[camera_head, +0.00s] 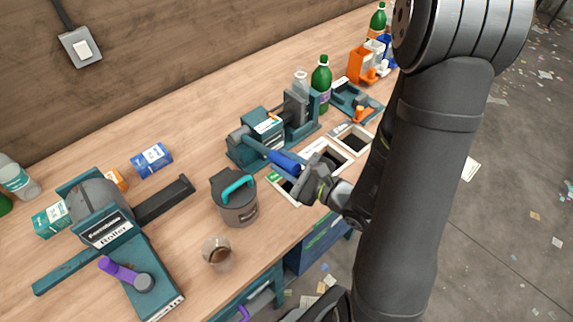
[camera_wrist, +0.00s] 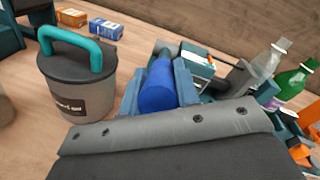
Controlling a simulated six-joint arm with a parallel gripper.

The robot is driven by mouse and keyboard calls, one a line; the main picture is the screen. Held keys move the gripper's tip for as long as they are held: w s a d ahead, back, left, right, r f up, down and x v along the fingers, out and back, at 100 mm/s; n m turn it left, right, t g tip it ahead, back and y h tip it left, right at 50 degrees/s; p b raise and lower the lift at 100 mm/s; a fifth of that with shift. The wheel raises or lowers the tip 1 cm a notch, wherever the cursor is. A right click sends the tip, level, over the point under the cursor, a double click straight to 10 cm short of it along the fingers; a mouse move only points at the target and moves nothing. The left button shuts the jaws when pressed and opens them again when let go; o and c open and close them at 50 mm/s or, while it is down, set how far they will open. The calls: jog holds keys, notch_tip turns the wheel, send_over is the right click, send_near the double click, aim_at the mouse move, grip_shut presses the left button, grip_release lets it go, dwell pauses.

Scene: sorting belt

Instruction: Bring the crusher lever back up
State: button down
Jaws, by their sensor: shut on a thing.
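The crusher (camera_head: 262,128) is a teal and grey machine on the workbench, at the middle of the head view. Its lever reaches out from the left side toward the bench's front and ends in a blue handle (camera_head: 287,161). My gripper (camera_head: 306,177) is shut on the blue handle's outer end. In the wrist view the blue handle (camera_wrist: 158,88) stands just beyond the grey gripper body, which hides its near end. The lever's exact tilt is hard to tell.
Square bench openings (camera_head: 322,148) lie beside my gripper. A green bottle (camera_head: 321,80) stands behind the crusher. A roller machine (camera_head: 110,228) is at left.

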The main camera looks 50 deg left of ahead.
aim_at(272, 151)
jog(key=shift+a+r+h, duration=0.3)
jog(key=shift+r+h, duration=0.15)
jog(key=shift+r, duration=0.4)
jog(key=shift+a+r+h, duration=0.3)
jog(key=shift+r+h, duration=0.15)
jog(key=shift+r, duration=0.35)
jog(key=shift+a+r+h, duration=0.45)
jog(key=shift+r+h, duration=0.05)
jog(key=shift+r, duration=0.25)
jog(key=shift+a+r+h, duration=0.45)
jog(key=shift+r+h, duration=0.05)
jog(key=shift+r, duration=0.25)
jog(key=shift+a+r+m+t+h, duration=0.3)
jog(key=shift+a+r+h, duration=0.65)
jog(key=shift+r, duration=0.25)
jog(key=a+r+h, duration=0.3)
jog(key=a+h, duration=0.1)
jog(key=a, duration=0.3)
jog(key=a+r+h, duration=0.3)
jog(key=a+h, duration=0.2)
jog(key=a, duration=0.2)
jog(key=shift+a+m, duration=0.35)
jog(key=shift+m, duration=0.05)
jog(key=c, duration=1.1)
grip_release()
jog(key=shift+a+f, duration=0.1)
jog(key=shift+a, duration=0.05)
